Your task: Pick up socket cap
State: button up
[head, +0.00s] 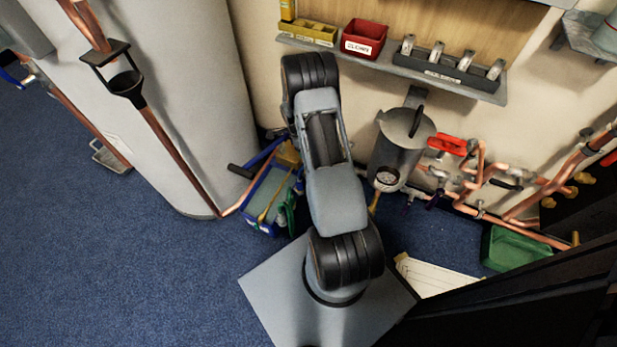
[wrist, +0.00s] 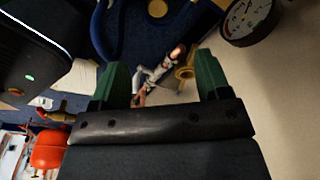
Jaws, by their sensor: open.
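My gripper (wrist: 161,62) shows in the wrist view with two green fingers spread wide apart and nothing held between them. Beyond the gap lie a brass-coloured fitting (wrist: 186,72) and a pale valve-like part with a copper end (wrist: 153,73). I cannot pick out the socket cap for certain in either view. A round brass piece (wrist: 157,8) is at the top of the wrist view, beyond the fingertips. In the head view my arm covers the middle, and I cannot make out the gripper there.
A grey canister (head: 393,150) and copper pipes (head: 500,180) line the wall. A shelf holds a red bin (head: 363,38), a yellow tray (head: 308,32) and a rack of metal cylinders (head: 445,70). A blue tray (head: 262,197) is beside the white column (head: 185,110). A gauge (wrist: 250,18) is near the right finger.

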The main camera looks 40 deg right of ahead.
jog(key=shift+m, duration=0.6)
jog(key=f+b, duration=0.1)
jog(key=f, duration=0.2)
jog(key=d+f+b, duration=0.1)
jog(key=f, duration=0.3)
jog(key=s+f+b, duration=0.1)
jog(key=f, duration=0.3)
jog(key=shift+d, duration=0.35)
jog(key=shift+s+d+f+b, duration=0.15)
jog(key=shift+f+b, duration=0.6)
jog(key=shift+f, duration=0.9)
jog(key=shift+s+d+f+b, duration=0.1)
jog(key=shift+f+b, duration=0.65)
jog(key=shift+f, duration=0.85)
jog(key=shift+r, duration=0.1)
jog(key=c, duration=1)
jog(key=shift+c, duration=0.2)
